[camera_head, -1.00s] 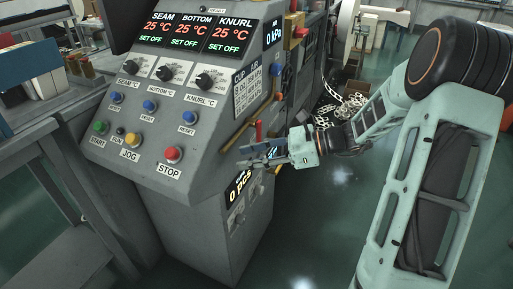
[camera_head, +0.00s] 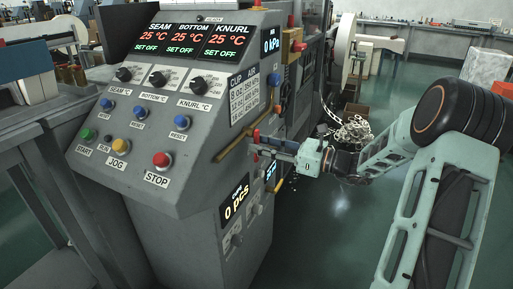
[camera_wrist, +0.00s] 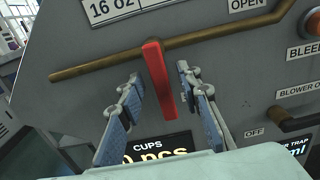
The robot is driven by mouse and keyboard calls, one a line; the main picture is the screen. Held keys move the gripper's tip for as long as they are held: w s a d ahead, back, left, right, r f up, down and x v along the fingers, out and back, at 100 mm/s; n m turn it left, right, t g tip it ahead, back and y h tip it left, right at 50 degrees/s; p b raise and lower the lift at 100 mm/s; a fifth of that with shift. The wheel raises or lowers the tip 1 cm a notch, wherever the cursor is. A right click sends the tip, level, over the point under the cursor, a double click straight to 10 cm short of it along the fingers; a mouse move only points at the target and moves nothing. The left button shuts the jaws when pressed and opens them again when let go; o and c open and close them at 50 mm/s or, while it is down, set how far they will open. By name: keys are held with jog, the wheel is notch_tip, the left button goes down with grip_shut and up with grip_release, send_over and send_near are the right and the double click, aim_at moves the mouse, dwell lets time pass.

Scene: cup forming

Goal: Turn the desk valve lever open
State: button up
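The red valve lever (camera_wrist: 157,65) stands out from a brass pipe (camera_wrist: 90,68) on the grey console's side, across the pipe's line, in the wrist view. It shows small in the head view (camera_head: 256,135). My gripper (camera_wrist: 158,77) is open, with one blue-padded finger on each side of the lever. Gaps show between the lever and both fingers. In the head view my gripper (camera_head: 262,145) is at the console's right side, by the lever. An OPEN label (camera_wrist: 249,4) is above the pipe to the right.
A dark handle (camera_wrist: 300,121) with an OFF label (camera_wrist: 254,132) is right of the fingers. A CUPS display (camera_wrist: 150,148) is below. The console's STOP button (camera_head: 161,160) is on its sloped front. Open floor (camera_head: 340,235) lies to the right.

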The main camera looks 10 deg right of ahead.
jog(key=shift+x, duration=1.05)
grip_shut()
